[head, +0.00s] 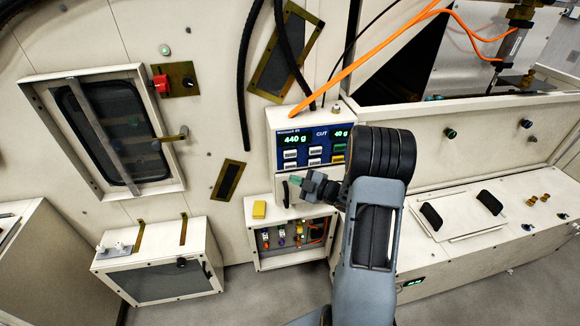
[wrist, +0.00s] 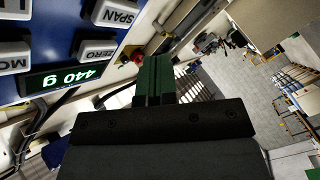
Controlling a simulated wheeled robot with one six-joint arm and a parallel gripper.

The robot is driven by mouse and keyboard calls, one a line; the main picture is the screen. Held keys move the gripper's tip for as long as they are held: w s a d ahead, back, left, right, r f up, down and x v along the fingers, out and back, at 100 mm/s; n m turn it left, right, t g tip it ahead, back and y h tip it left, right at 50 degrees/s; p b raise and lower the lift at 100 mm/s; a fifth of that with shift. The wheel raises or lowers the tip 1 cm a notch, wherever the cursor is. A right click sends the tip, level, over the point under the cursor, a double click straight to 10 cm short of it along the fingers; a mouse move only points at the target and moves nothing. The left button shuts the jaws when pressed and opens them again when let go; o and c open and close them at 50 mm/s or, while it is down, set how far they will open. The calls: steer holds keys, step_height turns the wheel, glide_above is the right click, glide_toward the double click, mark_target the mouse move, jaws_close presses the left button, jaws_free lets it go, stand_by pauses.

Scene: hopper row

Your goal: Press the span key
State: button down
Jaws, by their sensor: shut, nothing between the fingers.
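The SPAN key (wrist: 107,14) is a pale raised key on the blue panel, upper left in the wrist view, with its label upside down. The ZERO key (wrist: 97,52) sits between it and the lit 440 g display (wrist: 72,80). In the head view the panel (head: 305,136) has several small keys whose labels are too small to read. My gripper (head: 295,180) is just below the panel there. Its green fingers (wrist: 153,74) are closed together and empty, to the right of the SPAN key in the wrist view. I see no contact with any key.
Another key (wrist: 12,57) is beside ZERO. A green key (head: 338,148) and a yellow key (head: 337,158) are at the panel's right. An orange cable (head: 355,62) runs above the panel.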

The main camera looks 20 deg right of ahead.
steer(key=shift+w+d+b, duration=0.15)
steer(key=shift+w+b, duration=0.1)
steer(key=shift+w, duration=0.5)
steer(key=shift+w+d+b, duration=0.15)
steer(key=shift+w+b, duration=0.1)
steer(key=shift+w, duration=0.5)
steer(key=shift+w+f, duration=0.1)
steer(key=shift+w, duration=0.05)
stand_by(1.0)
steer(key=shift+w+b, duration=0.25)
steer(key=shift+b, duration=0.05)
steer(key=shift+w+d, duration=0.15)
steer(key=shift+w, duration=0.25)
stand_by(0.7)
steer(key=shift+s, duration=0.1)
steer(key=shift+s+b, duration=0.4)
steer(key=shift+s, duration=0.35)
steer(key=shift+s+a, duration=0.1)
steer(key=shift+a, duration=0.1)
steer(key=shift+s+a, duration=0.25)
steer(key=shift+s, duration=0.95)
steer(key=shift+s+a, duration=0.2)
steer(key=shift+s, duration=0.95)
